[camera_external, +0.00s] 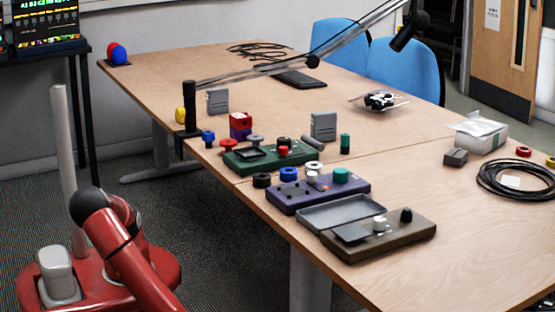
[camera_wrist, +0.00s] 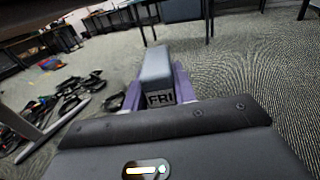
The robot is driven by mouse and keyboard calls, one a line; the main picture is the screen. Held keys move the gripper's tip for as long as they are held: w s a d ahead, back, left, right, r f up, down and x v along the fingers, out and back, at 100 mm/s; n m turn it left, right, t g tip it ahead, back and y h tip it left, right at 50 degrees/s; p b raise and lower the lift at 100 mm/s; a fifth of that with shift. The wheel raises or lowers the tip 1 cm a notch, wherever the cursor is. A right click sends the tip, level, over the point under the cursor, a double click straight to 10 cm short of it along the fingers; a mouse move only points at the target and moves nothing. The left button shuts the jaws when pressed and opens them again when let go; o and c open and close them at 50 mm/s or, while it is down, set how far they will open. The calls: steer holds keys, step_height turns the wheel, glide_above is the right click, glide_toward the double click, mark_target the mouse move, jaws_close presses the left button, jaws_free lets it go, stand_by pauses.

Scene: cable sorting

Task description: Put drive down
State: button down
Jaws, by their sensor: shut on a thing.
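My gripper (camera_wrist: 155,84) is in the wrist view, with its purple fingers on both sides of a grey box-shaped drive (camera_wrist: 157,66). It is shut on the drive, which points away from the camera. A dark label reading "FRI" shows at its near end. Carpet lies beyond and below it, and no tabletop is directly under it in this view. In the external view my gripper and the held drive cannot be made out; only part of my red arm shows at lower left.
The wooden table (camera_external: 460,240) holds green (camera_external: 240,163), purple (camera_external: 280,205) and brown (camera_external: 400,245) trays with knobs. Two grey boxes (camera_external: 217,101) (camera_external: 323,126) stand upright near them. A black cable coil (camera_external: 490,190) lies at right. The table's front right is bare. Cables (camera_wrist: 70,98) lie at left in the wrist view.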

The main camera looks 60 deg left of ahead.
steer(key=w+r+g, duration=0.1)
steer(key=w+r, duration=0.8)
steer(key=r, duration=0.5)
steer(key=w+r, duration=0.8)
steer(key=r, duration=0.6)
steer(key=w+a+r+t, duration=0.1)
steer(key=w+a+r, duration=0.35)
steer(key=r, duration=0.35)
steer(key=w+a+r, duration=0.4)
steer(key=a+r, duration=0.1)
steer(key=r, duration=0.4)
steer(key=w+a+r+t, duration=0.1)
steer(key=w+a+r, duration=0.35)
steer(key=r, duration=0.35)
steer(key=n+t+y+p, duration=0.2)
steer(key=n+t+y, duration=0.5)
steer(key=n+y, duration=0.15)
glide_above(441, 209)
step_height(441, 209, down, 22)
steer(key=shift+m, duration=0.55)
steer(key=shift+d+f+b, duration=0.1)
steer(key=shift+f+b, duration=0.75)
steer(key=shift+f, duration=2.85)
